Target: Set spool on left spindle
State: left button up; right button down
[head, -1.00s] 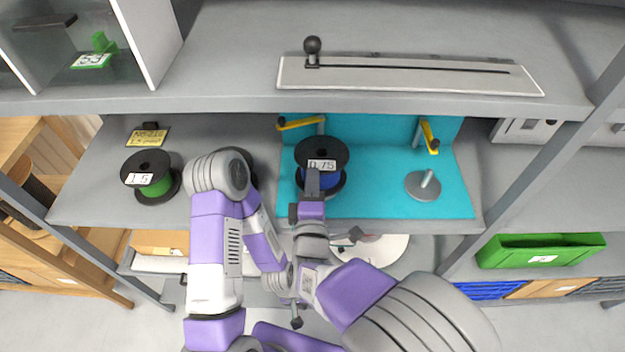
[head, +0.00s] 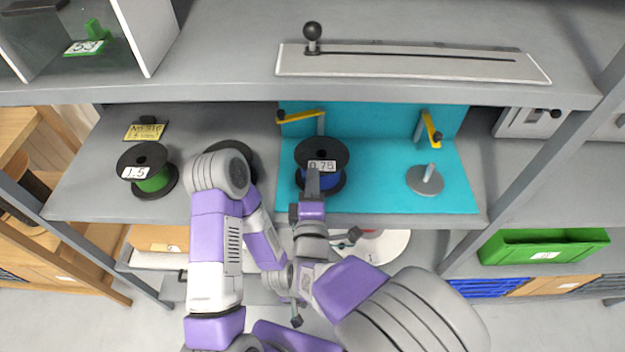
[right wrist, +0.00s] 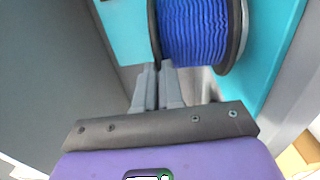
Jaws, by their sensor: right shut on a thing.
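A black spool of blue wire (head: 318,179) labelled 0.75 is upright in the left half of the turquoise bay (head: 385,195), below the left yellow lever (head: 303,117). My right gripper (head: 312,180) is shut on its near side. In the right wrist view the closed fingers (right wrist: 160,80) meet the spool's flange, beside the blue winding (right wrist: 195,30). The left spindle is hidden behind the spool, so I cannot tell whether the spool is around it. The bare right spindle (head: 429,173) stands on a round grey base. My left gripper does not show; my left forearm passes behind the right arm.
A green-wire spool (head: 152,184) labelled 1.5 and another black spool (head: 240,155), partly hidden by my left arm, stand on the left shelf. The upper shelf (head: 220,92) overhangs the bay. A grey upright (head: 530,150) stands right. A green bin (head: 490,252) is lower right.

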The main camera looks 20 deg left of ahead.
jog(key=shift+r, duration=0.1)
jog(key=c, duration=1.2)
grip_release()
jog(key=shift+c, duration=0.2)
jog(key=shift+o, duration=0.6)
jog(key=shift+f, duration=0.2)
jog(key=o, duration=0.6)
jog(key=shift+s+r, duration=0.1)
jog(key=shift+s, duration=0.05)
jog(key=b+v, duration=0.2)
jog(key=v, duration=0.6)
jog(key=shift+s+d, duration=0.15)
jog(key=shift+s, duration=0.2)
